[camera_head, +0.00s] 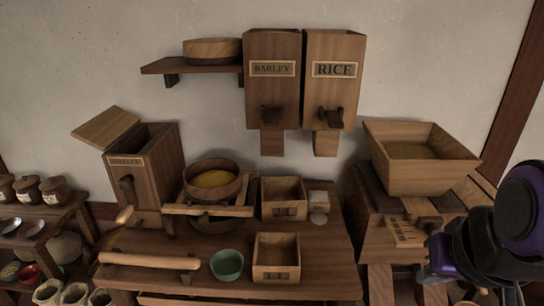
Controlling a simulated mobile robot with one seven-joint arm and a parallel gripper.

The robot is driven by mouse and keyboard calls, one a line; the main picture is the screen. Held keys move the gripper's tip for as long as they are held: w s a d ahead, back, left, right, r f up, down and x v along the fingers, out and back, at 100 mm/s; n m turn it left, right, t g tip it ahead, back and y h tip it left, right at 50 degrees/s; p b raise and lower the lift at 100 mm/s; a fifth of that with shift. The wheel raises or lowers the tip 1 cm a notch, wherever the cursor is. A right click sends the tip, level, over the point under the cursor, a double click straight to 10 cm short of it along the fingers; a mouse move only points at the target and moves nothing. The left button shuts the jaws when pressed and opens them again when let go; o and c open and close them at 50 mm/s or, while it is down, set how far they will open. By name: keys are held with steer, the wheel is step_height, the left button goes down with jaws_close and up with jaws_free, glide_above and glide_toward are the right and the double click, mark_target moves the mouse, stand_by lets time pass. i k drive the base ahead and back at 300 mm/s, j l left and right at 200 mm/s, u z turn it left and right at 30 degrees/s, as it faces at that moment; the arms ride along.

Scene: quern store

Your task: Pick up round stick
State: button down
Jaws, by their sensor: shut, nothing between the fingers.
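A pale, round wooden stick (150,261) lies level near the front left of the wooden table, resting on small supports at its ends. My arm, black and purple, is at the right edge of the head view. My gripper (438,256) is at its left side, by the right-hand stand, small and dark, so its fingertips are hard to make out. It is shut and empty, well to the right of the stick and apart from it.
A green bowl (227,264) and a small open box (276,257) stand right of the stick. A sieve of yellow grain (214,180) and a huller box (148,170) are behind. A large hopper (420,158) stands near my arm. Shelves of jars (55,190) are at left.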

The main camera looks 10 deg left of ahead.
mark_target(104, 257)
steer(key=k+u, duration=0.1)
steer(key=u, duration=1.7)
steer(key=z, duration=1.4)
steer(key=u, duration=1.45)
steer(key=z, duration=0.55)
steer(key=i+j+z, duration=0.1)
steer(key=z, duration=0.35)
steer(key=j+z, duration=0.35)
steer(key=z, duration=0.15)
steer(key=i, duration=0.05)
